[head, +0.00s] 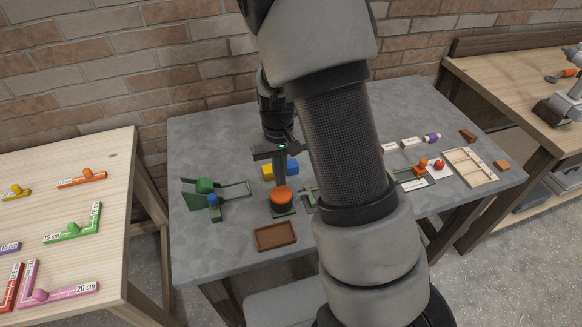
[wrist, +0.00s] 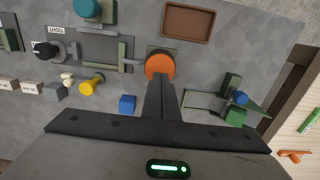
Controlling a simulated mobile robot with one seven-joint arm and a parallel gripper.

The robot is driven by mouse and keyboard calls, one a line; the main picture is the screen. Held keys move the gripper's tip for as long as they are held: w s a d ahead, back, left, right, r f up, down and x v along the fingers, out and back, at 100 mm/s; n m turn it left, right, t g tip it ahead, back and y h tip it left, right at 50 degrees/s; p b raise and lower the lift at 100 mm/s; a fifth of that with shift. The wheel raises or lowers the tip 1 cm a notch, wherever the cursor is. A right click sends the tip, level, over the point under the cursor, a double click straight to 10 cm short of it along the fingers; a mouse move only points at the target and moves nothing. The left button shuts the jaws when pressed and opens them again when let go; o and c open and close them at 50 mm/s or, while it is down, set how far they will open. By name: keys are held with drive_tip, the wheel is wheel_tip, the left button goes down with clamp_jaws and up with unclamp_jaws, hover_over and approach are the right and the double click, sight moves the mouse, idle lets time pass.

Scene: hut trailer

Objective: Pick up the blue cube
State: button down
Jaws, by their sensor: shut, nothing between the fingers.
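My gripper (head: 278,176) points down over the table near the yellow block and the orange round knob. In the wrist view my gripper (wrist: 161,88) has its fingers together with nothing between them. The exact fingertip height is hard to tell.
An orange round knob (wrist: 160,66) sits close to my fingertips. A green fixture with a blue peg (wrist: 240,98) is to one side, and a brown tray (wrist: 188,22) lies beyond the knob. A yellow knob (wrist: 90,85) is left of the cube. A brick wall (head: 100,70) stands behind the table.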

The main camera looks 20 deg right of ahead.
drive_tip(key=c, duration=2.3)
unclamp_jaws()
drive_tip(key=shift+w, duration=0.1)
drive_tip(key=o, duration=1.1)
drive_tip(key=w+d+r+b, duration=0.1)
drive_tip(key=w+d+b, duration=0.1)
drive_tip(key=w, duration=0.5)
drive_tip(key=shift+d+r+b, duration=0.3)
drive_tip(key=shift+r+b, duration=0.05)
drive_tip(key=shift+b, duration=0.25)
wheel_tip(320, 180, up, 4)
drive_tip(key=r+b, duration=0.1)
drive_tip(key=b, duration=0.1)
hover_over(291, 163)
wheel_tip(291, 163, down, 17)
drive_tip(key=shift+f+b, duration=0.15)
drive_tip(key=shift+b, duration=0.5)
